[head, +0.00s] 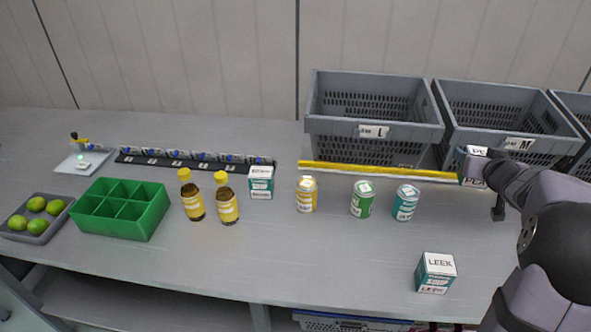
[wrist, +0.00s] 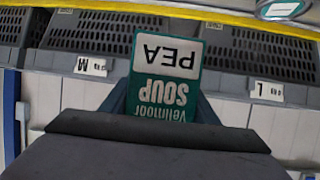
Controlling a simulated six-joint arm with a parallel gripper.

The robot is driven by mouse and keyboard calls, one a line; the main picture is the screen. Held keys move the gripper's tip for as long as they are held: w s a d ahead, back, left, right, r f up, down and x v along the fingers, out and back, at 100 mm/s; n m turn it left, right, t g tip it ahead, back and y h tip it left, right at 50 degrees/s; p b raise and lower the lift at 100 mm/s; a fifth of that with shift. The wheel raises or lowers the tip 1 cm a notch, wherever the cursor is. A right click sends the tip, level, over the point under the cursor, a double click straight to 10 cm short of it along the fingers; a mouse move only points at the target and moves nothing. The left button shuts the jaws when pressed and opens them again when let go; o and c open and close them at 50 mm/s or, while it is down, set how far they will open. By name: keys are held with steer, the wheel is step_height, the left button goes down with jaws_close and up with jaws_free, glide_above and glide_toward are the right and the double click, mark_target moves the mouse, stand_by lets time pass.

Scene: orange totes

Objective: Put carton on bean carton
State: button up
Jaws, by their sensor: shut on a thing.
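My gripper (head: 466,166) is shut on a teal and white carton (head: 476,153), held up at the right near the yellow strip. In the wrist view this carton (wrist: 166,75) reads "PEA SOUP", upside down in the picture, between the fingers. A teal and white carton (head: 261,183) stands upright at the back middle of the bench, beside the bottles; its label is too small to read surely, so I cannot confirm it is the bean carton. Another carton (head: 436,273), labelled "LEEK", stands at the front right. Both are well apart from my gripper.
Cans in yellow (head: 306,195), green (head: 362,200) and teal (head: 405,203) stand mid-bench. Two bottles (head: 192,196) (head: 226,199), a green divided box (head: 121,208) and a tray of limes (head: 48,230) are left. Grey crates (head: 372,135) (head: 512,146) line the back.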

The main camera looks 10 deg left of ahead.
step_height(320, 180, up, 8)
steer(key=w+a+n+g+y+p, duration=0.1)
steer(key=w+a+n+y+p, duration=0.3)
steer(key=a, duration=1.1)
steer(key=w+a+n+y+p, duration=0.15)
steer(key=w+a, duration=0.45)
steer(key=a, duration=0.9)
steer(key=s+a+f+n+g+y+p, duration=0.1)
steer(key=a, duration=0.8)
steer(key=s+a+f+n+g+y+p, duration=0.1)
steer(key=s+a+f+n+y+p, duration=0.1)
steer(key=a, duration=0.8)
steer(key=s+a+f+n+g+y+p, duration=0.1)
steer(key=s+a+f+y+p, duration=0.1)
steer(key=a, duration=0.8)
steer(key=shift+f+n, duration=0.2)
steer(key=shift+n, duration=0.15)
step_height(320, 180, down, 10)
steer(key=b, duration=0.2)
steer(key=shift+y, duration=0.25)
